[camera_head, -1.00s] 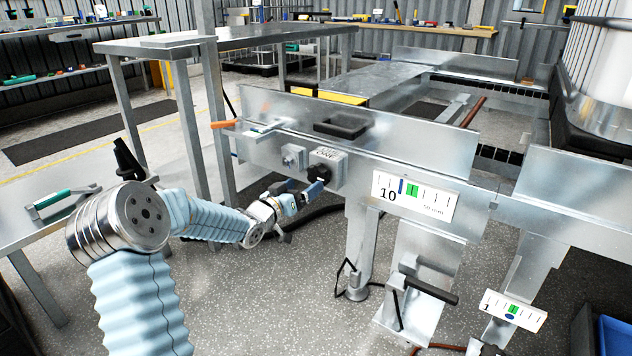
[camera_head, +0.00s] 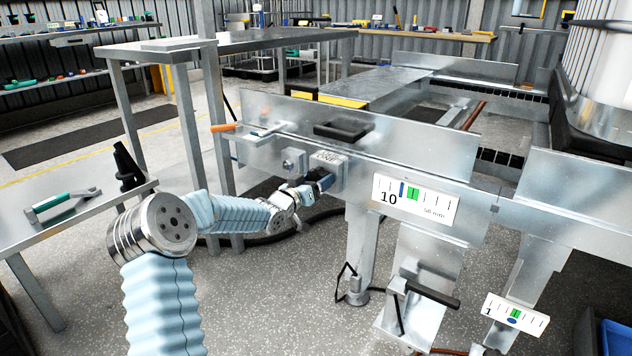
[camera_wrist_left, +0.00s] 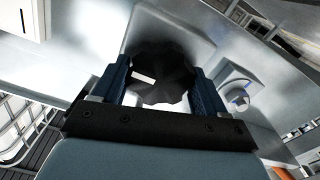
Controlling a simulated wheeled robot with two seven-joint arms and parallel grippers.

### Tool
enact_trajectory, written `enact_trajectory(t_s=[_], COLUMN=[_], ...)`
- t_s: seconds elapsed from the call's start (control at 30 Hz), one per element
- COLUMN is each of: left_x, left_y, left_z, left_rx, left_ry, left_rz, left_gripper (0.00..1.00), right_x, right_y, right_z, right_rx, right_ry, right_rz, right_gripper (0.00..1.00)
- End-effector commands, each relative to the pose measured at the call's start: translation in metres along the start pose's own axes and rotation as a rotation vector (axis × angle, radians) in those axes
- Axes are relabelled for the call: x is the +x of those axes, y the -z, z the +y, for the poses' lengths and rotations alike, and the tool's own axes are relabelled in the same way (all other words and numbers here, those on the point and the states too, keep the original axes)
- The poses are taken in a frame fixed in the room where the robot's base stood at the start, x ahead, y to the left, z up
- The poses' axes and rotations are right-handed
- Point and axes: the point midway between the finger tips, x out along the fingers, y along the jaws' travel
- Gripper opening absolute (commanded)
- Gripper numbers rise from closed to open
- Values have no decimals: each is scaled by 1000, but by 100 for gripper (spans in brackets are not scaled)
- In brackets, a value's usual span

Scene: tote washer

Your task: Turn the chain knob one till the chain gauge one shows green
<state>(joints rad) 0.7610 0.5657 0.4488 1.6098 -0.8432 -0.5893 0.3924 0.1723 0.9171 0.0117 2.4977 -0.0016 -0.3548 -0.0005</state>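The dark chain knob (camera_wrist_left: 160,75) sits on a grey box (camera_head: 338,163) on the machine's side wall; the box lettering is too small to read surely. The knob fills the space between the two blue fingers of my left gripper (camera_wrist_left: 160,88) in the left wrist view. Whether the fingers press on it I cannot tell. In the head view the gripper (camera_head: 316,188) largely hides the knob. Right of it, a white gauge marked 10 (camera_head: 435,208) has a blue mark just left of its green band. A smaller gauge marked 1 (camera_head: 515,314) is lower right. My right gripper is out of view.
A smaller knob (camera_head: 293,160) is left of the chain knob; it also shows in the wrist view (camera_wrist_left: 238,95). An orange-handled lever (camera_head: 223,127) sticks out farther left. A metal table (camera_head: 100,215) stands left of my arm. A black-handled bracket (camera_head: 432,293) is below the gauge.

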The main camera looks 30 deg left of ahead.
Motion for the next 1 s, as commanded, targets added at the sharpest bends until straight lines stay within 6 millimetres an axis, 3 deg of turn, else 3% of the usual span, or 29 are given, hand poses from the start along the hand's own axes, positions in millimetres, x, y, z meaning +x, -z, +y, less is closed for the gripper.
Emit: enact_trajectory(t_s=[0.1, 0.53, 1.0], left_x=[0, 0, 0], left_y=[0, 3, 5], left_z=[0, 0, 0], left_rx=[0, -72, -461], left_ry=[0, 0, 1], left_rz=[1, 2, 2], left_gripper=[42, 42, 42], right_x=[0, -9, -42], right_y=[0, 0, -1], right_z=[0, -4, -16], right_rx=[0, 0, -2], right_ry=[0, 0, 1], right_rz=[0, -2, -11], right_gripper=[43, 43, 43])
